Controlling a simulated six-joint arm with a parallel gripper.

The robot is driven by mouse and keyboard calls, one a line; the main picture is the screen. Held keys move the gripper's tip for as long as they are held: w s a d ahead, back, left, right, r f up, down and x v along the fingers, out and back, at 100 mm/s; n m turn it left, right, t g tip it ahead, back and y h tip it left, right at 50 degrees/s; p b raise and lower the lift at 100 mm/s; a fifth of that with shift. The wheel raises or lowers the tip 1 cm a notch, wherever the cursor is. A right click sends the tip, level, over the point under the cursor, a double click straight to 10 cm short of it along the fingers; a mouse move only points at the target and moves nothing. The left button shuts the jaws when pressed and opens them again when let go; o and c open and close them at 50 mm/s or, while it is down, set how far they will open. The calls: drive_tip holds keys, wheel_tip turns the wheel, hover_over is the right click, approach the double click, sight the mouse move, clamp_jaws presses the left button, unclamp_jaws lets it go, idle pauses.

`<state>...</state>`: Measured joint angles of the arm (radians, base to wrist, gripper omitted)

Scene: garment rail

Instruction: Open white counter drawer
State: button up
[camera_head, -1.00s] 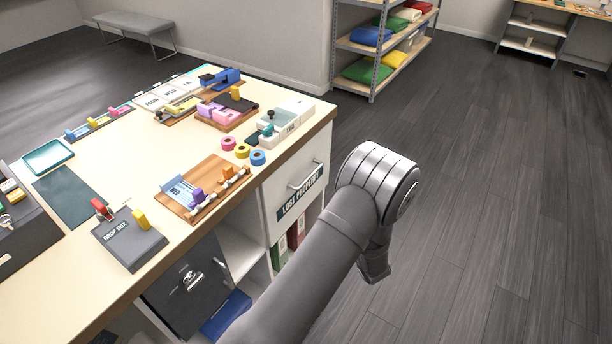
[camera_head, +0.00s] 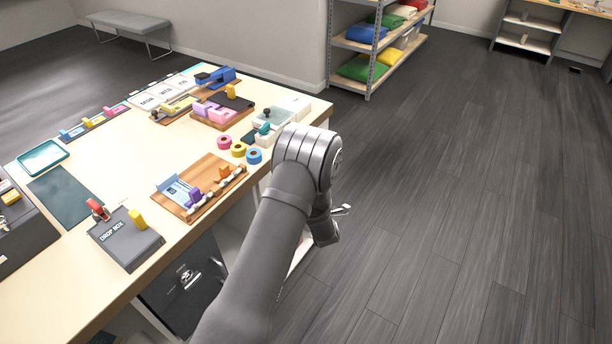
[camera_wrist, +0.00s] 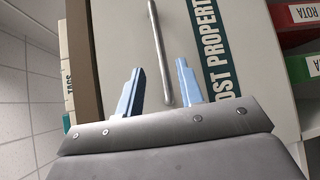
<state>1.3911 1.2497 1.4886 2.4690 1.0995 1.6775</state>
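The white counter drawer (camera_wrist: 238,62) fills much of the wrist view, with a "LOST PROPERTY" label (camera_wrist: 210,60) and a metal bar handle (camera_wrist: 160,50). My gripper (camera_wrist: 160,85) is open. Its two pale blue fingers lie one on each side of the handle's near end, with gaps between fingers and bar. I cannot tell how deep the bar sits between them. In the head view my arm hides the drawer front, and part of my gripper (camera_head: 342,210) shows beyond the wrist.
The counter top (camera_head: 120,170) holds a drop box (camera_head: 125,240), tape rolls (camera_head: 238,150) and wooden trays. Red and green binders (camera_wrist: 298,66) stand beside the drawer in the wrist view. Open floor (camera_head: 450,190) lies right of the counter; a shelf rack (camera_head: 366,60) stands behind.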

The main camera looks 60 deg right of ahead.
drive_tip(key=x, duration=0.8)
clamp_jaws()
drive_tip(key=shift+s, duration=0.1)
